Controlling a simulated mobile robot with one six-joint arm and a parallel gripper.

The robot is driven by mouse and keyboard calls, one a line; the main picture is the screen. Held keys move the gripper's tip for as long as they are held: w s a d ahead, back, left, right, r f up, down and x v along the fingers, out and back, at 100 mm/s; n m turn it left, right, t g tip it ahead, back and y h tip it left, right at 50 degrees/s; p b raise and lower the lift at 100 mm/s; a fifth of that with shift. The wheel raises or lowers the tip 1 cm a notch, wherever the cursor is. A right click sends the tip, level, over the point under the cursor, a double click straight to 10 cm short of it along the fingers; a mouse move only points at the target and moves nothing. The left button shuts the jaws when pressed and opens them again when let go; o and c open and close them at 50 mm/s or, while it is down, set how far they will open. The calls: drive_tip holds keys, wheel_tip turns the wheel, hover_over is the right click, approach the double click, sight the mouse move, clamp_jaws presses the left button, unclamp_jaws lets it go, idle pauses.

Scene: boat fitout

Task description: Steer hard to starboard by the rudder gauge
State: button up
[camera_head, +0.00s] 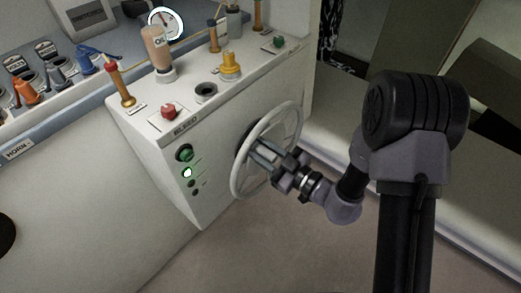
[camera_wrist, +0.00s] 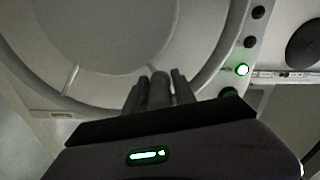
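The pale steering wheel (camera_head: 295,112) is upright on the side of the white console. It fills the upper left of the wrist view, with its rim (camera_wrist: 212,78) and spokes. My gripper (camera_head: 262,157) is at the wheel, in front of its face. In the wrist view my gripper (camera_wrist: 158,88) has a finger on each side of a dark upright piece, close to the rim. I cannot tell whether the fingers press on it. A round white gauge (camera_head: 166,23) stands at the back of the console; its markings and needle are too small to read.
The console top (camera_head: 190,115) holds a red knob (camera_head: 168,110), a yellow fitting (camera_head: 230,65), an oil bottle (camera_head: 157,50) and levers. Green-lit buttons (camera_head: 187,172) are left of the wheel. A HORN label (camera_head: 20,148) is at far left. Floor below is clear.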

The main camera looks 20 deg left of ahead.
clamp_jaws()
idle(1.4)
